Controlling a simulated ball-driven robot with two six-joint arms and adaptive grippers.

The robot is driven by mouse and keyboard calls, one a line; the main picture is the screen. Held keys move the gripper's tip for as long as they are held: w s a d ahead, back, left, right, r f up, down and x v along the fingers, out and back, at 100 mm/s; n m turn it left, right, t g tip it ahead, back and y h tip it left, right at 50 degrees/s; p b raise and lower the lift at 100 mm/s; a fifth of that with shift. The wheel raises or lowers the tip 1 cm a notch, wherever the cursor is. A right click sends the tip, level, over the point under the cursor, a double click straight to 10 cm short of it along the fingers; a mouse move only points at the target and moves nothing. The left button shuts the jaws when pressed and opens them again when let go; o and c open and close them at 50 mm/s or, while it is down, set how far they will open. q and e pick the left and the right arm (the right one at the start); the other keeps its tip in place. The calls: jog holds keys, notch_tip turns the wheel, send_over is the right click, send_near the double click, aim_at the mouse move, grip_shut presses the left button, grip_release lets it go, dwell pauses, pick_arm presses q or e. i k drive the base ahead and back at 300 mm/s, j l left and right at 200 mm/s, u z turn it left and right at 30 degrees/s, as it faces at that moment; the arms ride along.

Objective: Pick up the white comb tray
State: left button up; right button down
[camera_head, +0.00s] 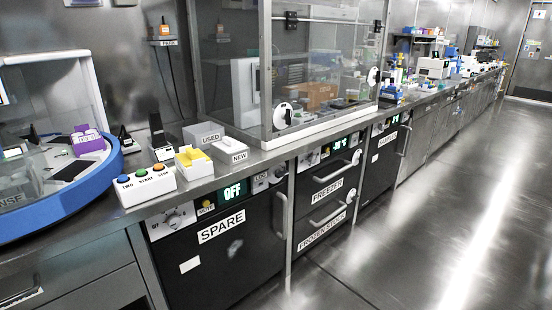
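I cannot single out a white comb tray for certain. Small white pieces stand on the steel bench at the left. One is a low white box (229,150) with a NEW label. Beside it is a white tray-like holder with a yellow top (190,158). A pale box (203,134) labelled USED stands behind them. Comb teeth are too small to make out on any of these. Neither of my grippers shows in the head view.
A white button box (146,186) sits at the bench's front edge. A blue-rimmed round machine (60,213) with a purple rack (88,139) is at far left. A glass-walled enclosure (318,70) stands behind. Below are the SPARE unit (235,255) and freezer drawers (326,185). The floor at right is clear.

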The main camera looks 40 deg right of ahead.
aim_at(200, 168)
jog(key=z, duration=0.8)
